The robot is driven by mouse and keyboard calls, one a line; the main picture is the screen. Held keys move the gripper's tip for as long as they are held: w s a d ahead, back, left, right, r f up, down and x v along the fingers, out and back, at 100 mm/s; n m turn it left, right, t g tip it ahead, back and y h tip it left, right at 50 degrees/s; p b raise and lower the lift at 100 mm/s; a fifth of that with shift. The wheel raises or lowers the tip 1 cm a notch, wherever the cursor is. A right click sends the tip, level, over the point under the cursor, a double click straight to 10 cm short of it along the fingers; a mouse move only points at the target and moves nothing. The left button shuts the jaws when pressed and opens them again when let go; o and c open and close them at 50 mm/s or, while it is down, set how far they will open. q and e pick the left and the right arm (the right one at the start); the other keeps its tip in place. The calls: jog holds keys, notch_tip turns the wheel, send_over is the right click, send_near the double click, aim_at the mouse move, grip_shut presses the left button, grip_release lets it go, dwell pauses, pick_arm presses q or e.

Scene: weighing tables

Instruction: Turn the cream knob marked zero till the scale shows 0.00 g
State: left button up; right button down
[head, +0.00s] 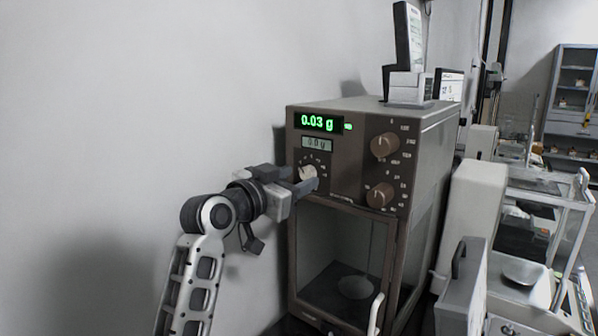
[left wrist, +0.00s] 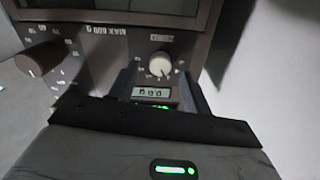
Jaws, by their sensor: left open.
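The brown balance (head: 343,128) stands against the wall, and its green display (head: 318,123) reads 0.03 g. The cream knob (head: 308,172) is on the left of its front panel, under a small grey counter window (head: 317,144). My left gripper (head: 303,183) is at the knob, its fingers pointing at the panel. In the left wrist view the cream knob (left wrist: 161,67) shows upside down between and beyond the two open fingertips (left wrist: 160,80). I cannot tell whether either finger touches it. My right gripper is not in view.
Two brown knobs, an upper one (head: 384,145) and a lower one (head: 380,195), sit right of the cream knob. The glass weighing chamber (head: 340,255) with a round pan is below. Other balances and a grey case (head: 462,290) crowd the right side.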

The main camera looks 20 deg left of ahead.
pick_arm(q)
jog(key=shift+x, duration=0.85)
jog(key=c, duration=1)
jog(key=shift+n, duration=2.8)
jog(key=shift+f, duration=0.1)
jog(key=o, duration=1)
